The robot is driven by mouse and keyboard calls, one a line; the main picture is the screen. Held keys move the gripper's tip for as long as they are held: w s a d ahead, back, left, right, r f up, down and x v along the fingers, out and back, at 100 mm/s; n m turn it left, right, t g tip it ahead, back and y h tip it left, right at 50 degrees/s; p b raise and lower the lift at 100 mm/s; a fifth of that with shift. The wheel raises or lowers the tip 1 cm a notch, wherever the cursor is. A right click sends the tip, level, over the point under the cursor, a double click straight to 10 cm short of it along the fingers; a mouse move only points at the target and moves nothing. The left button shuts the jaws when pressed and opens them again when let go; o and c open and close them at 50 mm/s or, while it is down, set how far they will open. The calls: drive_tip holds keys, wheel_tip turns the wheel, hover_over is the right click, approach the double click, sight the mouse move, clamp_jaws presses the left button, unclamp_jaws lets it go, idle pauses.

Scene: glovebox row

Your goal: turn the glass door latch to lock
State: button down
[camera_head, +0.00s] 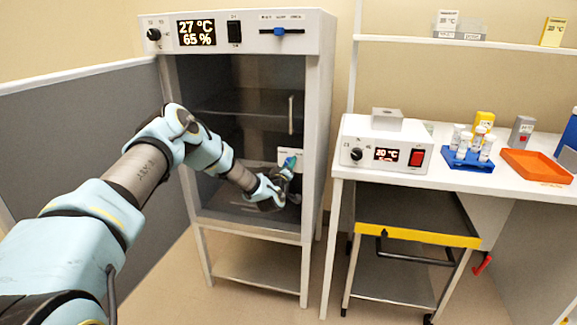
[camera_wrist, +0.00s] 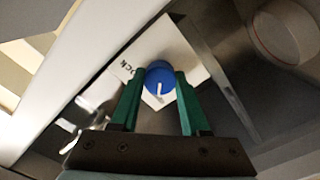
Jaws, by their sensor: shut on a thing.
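The glass door (camera_head: 240,120) of the white cabinet is closed, with a vertical handle (camera_head: 291,115) on its right side. The latch is a round blue knob (camera_wrist: 160,77) with a white pointer line, on a white label plate (camera_wrist: 186,50) with partly readable lettering ending in "OCK". My gripper (camera_wrist: 158,88) has its green fingers on either side of the knob and is shut on it. In the head view my gripper (camera_head: 290,168) is at the lower right of the door, in front of the label, and hides most of the knob.
The cabinet's top panel (camera_head: 300,37) has a display reading 27 °C and 65 %. To the right stands a bench (camera_head: 400,168) with a heater box (camera_head: 386,145), a blue tube rack (camera_head: 468,158) and an orange tray (camera_head: 537,166). A cart (camera_head: 415,233) stands below the bench.

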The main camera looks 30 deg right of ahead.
drive_tip(key=shift+f+m+b, duration=0.1)
drive_tip(key=shift+m+b, duration=8.8)
drive_tip(key=shift+b, duration=0.1)
drive_tip(key=shift+c, duration=1.9)
unclamp_jaws()
